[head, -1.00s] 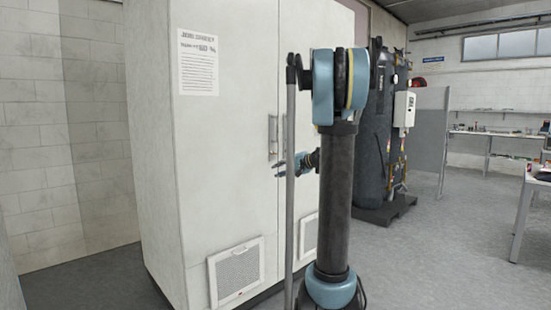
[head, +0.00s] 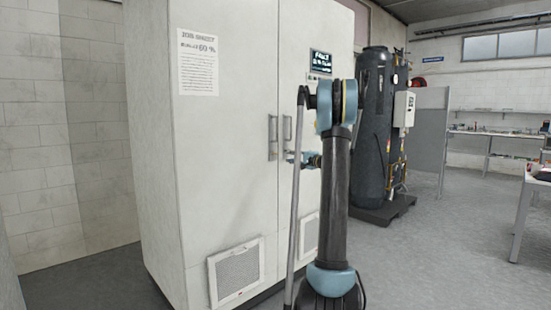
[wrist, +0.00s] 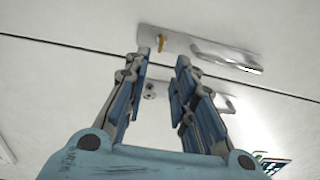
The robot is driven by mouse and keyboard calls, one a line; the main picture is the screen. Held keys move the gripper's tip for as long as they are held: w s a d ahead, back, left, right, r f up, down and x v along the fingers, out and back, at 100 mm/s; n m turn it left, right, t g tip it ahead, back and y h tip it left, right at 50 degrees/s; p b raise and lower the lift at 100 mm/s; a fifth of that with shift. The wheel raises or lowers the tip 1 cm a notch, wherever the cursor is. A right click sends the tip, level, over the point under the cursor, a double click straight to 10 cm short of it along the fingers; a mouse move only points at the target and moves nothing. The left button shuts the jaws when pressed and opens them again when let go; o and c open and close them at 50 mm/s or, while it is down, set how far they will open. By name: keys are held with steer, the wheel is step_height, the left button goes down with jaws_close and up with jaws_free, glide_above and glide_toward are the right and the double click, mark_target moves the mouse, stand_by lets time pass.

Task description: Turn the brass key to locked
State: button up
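The brass key (wrist: 162,43) shows in the wrist view, in a metal handle plate (wrist: 180,42) on the cabinet door beyond the seam. It stands ahead of my gripper (wrist: 163,58), roughly between the two fingertips in the picture. My gripper is open, with nothing between its fingers. I cannot tell how far the tips are from the key. In the head view my gripper (head: 291,157) is at the cabinet front, near the handles and partly hidden by my arm. The left door's handle (head: 272,137) shows there, but the key cannot be made out.
The tall white cabinet (head: 225,200) has a notice, low vents and a small display (head: 321,62). A second handle (wrist: 222,101) with a round lock (wrist: 149,91) lies behind my fingers. A dark tank (head: 372,130) stands to the right. Open floor (head: 445,250) lies at right.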

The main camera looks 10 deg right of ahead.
steer(key=x, duration=1.3)
steer(key=shift+w+a, duration=0.1)
jaws_close()
